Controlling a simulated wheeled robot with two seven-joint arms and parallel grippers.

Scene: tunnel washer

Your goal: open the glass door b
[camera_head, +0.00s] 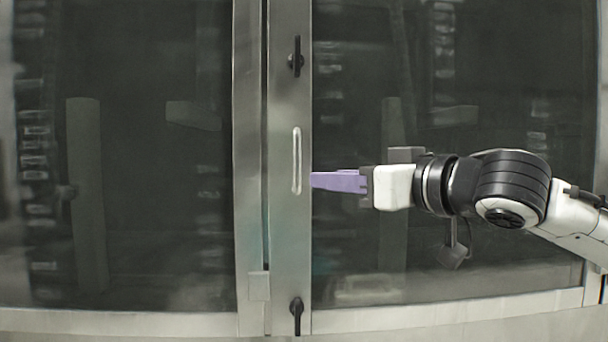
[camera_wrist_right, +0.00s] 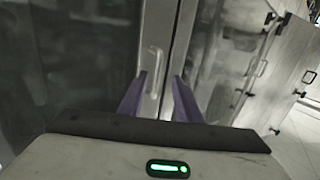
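Two framed glass doors fill the head view, a left one (camera_head: 140,230) and a right one (camera_head: 370,235); no label shows which is door b. An upright silver handle (camera_head: 296,160) is on the metal stile between the panes, beside the right pane. My right gripper (camera_head: 314,180) comes in from the right, its purple fingers level with the handle's lower part. In the right wrist view, the fingers of the gripper (camera_wrist_right: 158,92) are apart, and the handle (camera_wrist_right: 153,68) shows ahead, near the left finger. Contact cannot be told. My left gripper is not in view.
A black latch (camera_head: 296,57) is above the handle and another (camera_head: 297,315) is near the bottom of the same stile. The right wrist view also shows metal cabinet panels (camera_wrist_right: 285,65) and pale floor (camera_wrist_right: 300,135) at right.

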